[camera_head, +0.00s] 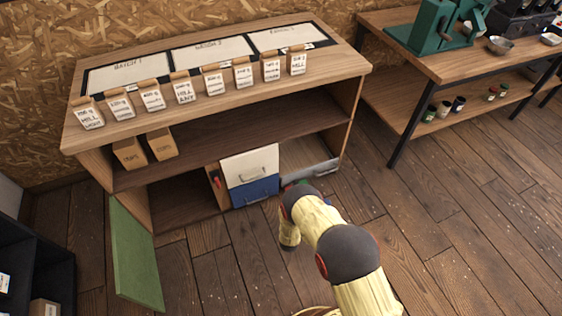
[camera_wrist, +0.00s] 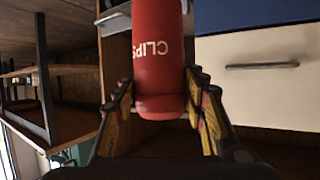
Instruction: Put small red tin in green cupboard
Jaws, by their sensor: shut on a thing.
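The small red tin (camera_wrist: 158,45), lettered "CLIPS", stands out in the wrist view between the two fingers of my gripper (camera_wrist: 157,92). The fingers are shut on its sides. The wrist view looks upside down, with the blue drawer above the cream one. In the head view my arm hides the gripper and tin, near the low right bay of the shelf unit. The green cupboard's door (camera_head: 137,257) hangs wide open at the lower left. Its dark bay (camera_head: 182,203) lies behind, left of the drawers.
A cream drawer (camera_head: 250,166) and a blue drawer (camera_head: 255,191) sit mid-unit; the cream one also shows in the wrist view (camera_wrist: 262,92). A grey drawer front (camera_head: 312,172) juts at the right bay. Paper bags (camera_head: 183,90) line the top. Floor before the unit is clear.

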